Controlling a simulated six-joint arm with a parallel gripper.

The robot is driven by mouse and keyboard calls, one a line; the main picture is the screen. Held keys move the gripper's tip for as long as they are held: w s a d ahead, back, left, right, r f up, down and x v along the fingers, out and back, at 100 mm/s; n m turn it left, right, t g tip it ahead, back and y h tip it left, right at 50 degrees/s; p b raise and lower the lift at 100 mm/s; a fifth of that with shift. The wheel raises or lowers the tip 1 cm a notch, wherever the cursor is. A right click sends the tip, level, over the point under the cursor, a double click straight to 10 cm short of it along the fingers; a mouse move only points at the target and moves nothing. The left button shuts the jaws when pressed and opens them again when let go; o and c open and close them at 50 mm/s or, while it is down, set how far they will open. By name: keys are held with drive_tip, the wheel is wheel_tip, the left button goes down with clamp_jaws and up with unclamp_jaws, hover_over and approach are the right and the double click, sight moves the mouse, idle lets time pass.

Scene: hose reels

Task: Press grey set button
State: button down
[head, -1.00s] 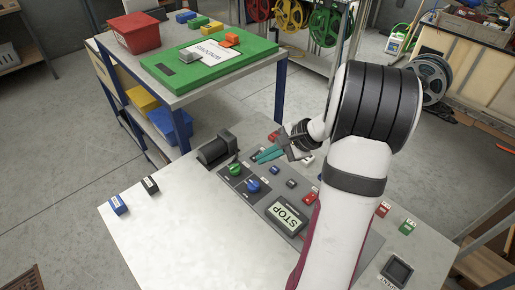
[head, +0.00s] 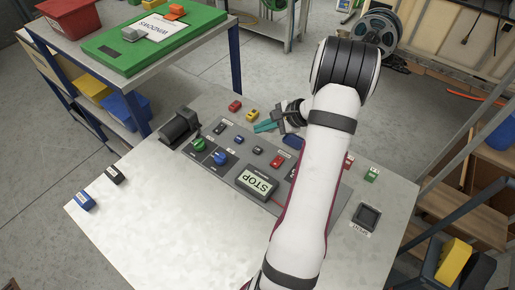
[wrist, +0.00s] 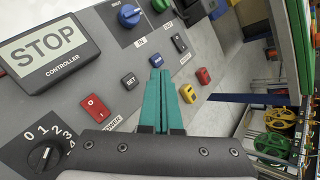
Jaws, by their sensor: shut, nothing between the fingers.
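The grey set button (wrist: 129,81) is a small dark square key with a label by it, on the grey control panel (wrist: 118,50). In the head view the set button (head: 257,150) lies between a blue button (head: 238,139) and a red power switch (head: 277,161). My gripper (head: 261,127) has teal fingers, shut and empty, above the panel's far edge. In the wrist view my gripper (wrist: 160,74) appears just right of the set button and below the blue button (wrist: 156,60). No contact shows.
The STOP display (head: 257,183), green knob (head: 198,144), blue knob (head: 219,158) and black switch (wrist: 180,43) share the panel. A numbered dial (wrist: 45,155) sits lower left in the wrist view. Yellow (wrist: 187,93) and red (wrist: 203,75) blocks lie beyond.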

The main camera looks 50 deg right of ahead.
sight(261, 149)
drive_tip(key=shift+f, duration=3.1)
drive_tip(key=shift+f, duration=0.1)
drive_tip(key=shift+f, duration=0.3)
drive_tip(key=shift+f, duration=0.4)
drive_tip(key=shift+r, duration=0.8)
drive_tip(key=shift+r, duration=2.5)
drive_tip(key=shift+w, duration=0.1)
